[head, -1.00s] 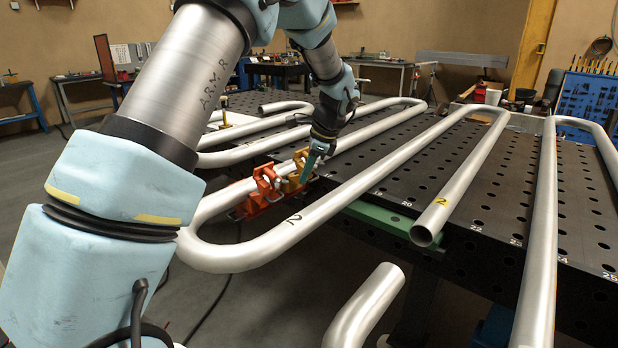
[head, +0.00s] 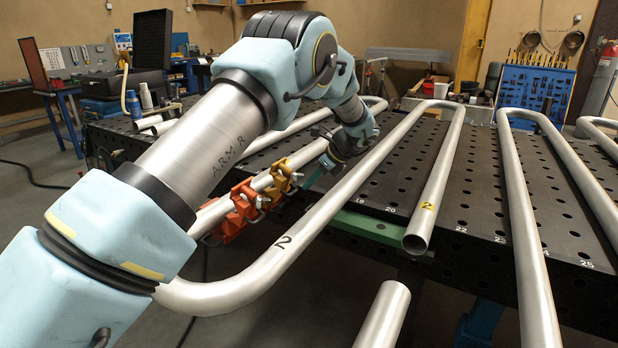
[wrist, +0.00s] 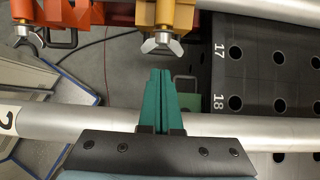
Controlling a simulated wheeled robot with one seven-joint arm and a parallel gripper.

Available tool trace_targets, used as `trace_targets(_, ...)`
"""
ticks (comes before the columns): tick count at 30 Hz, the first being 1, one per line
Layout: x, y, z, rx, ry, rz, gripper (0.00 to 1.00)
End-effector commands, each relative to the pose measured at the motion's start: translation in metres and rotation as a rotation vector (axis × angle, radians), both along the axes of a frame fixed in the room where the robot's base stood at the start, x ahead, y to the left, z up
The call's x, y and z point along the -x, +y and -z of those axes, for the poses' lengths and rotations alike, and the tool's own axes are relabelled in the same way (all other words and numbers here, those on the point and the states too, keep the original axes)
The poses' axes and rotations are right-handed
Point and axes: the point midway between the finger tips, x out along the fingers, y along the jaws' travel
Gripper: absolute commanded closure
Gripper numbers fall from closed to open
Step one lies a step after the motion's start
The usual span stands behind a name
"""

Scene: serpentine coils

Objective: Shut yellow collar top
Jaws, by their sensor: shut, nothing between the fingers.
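The yellow collar (head: 280,180) sits on a steel pipe beside the orange collar (head: 243,204) in the head view. In the wrist view the yellow collar (wrist: 166,14) is at the top edge, with a silver wing nut (wrist: 161,44) on its near side. Its upper part is cut off there, so I cannot tell how its top stands. My gripper (head: 312,186) is just right of the yellow collar. Its green fingers (wrist: 161,74) are together and empty, pointing toward the wing nut with a gap between.
A bent pipe marked 2 (head: 330,208) runs close by and passes under my gripper in the wrist view. The orange collar (wrist: 58,14) stands left of the yellow one there. The perforated black table (head: 470,205) carries more pipes to the right.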

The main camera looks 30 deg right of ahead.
Motion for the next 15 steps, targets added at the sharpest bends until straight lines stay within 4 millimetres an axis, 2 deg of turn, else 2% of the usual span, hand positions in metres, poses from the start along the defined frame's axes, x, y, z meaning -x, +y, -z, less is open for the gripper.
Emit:
trace_targets(9, -0.028, 0.016, 0.039, 0.000, 0.001, -0.002, 1.00)
trace_targets(15, -0.034, 0.020, 0.050, 0.002, 0.000, -0.002, 1.00)
